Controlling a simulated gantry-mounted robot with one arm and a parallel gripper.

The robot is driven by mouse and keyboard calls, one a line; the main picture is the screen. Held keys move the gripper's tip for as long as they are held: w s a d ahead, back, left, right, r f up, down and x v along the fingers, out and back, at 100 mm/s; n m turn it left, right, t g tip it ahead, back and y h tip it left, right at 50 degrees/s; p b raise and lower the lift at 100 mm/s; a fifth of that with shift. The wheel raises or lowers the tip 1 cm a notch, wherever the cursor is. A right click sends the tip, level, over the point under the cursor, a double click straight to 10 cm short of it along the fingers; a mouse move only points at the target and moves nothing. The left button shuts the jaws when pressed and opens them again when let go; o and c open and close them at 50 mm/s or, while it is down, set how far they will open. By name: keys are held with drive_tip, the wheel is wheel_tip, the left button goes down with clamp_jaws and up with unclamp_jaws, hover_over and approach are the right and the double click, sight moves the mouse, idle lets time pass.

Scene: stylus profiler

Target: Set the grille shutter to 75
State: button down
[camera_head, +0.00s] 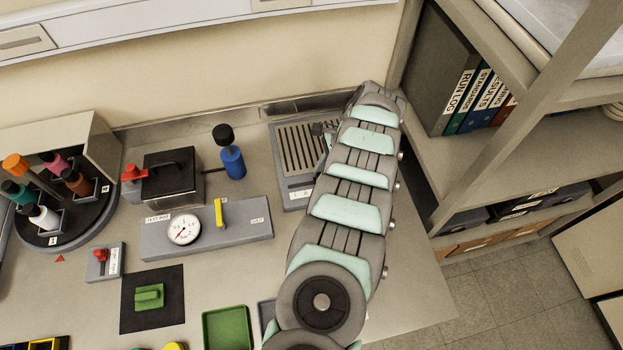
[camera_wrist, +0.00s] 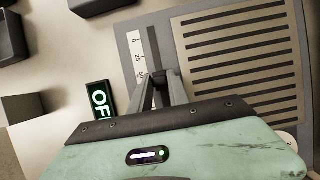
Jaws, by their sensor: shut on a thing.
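The grille shutter is a grey panel with dark slots. In the head view its grille (camera_head: 308,140) lies at the back of the bench, partly covered by my arm. In the wrist view the grille (camera_wrist: 245,60) fills the right side. Left of it is a white scale strip (camera_wrist: 139,52) with 0, 25 and a partly covered 50 readable; the marks beyond are hidden by my gripper. My gripper (camera_wrist: 164,78) is over the slot beside this scale, shut on what seems to be the shutter's slider knob. The knob is mostly hidden by the fingers, so its exact setting cannot be read.
A lit green sign (camera_wrist: 101,104), partly covered, stands left of my gripper in the wrist view. In the head view a blue bottle with a black cap (camera_head: 232,162) and a gauge panel with a yellow handle (camera_head: 255,228) lie left of the grille. Shelves with binders (camera_head: 462,98) stand right.

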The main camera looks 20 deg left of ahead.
drive_tip(key=shift+w+d, duration=0.5)
drive_tip(key=shift+d, duration=0.25)
drive_tip(key=shift+s+a, duration=0.1)
drive_tip(key=shift+a, duration=0.05)
drive_tip(key=c, duration=1.2)
unclamp_jaws()
drive_tip(key=shift+c, duration=0.2)
drive_tip(key=v, duration=1)
drive_tip(key=shift+r+b, duration=0.4)
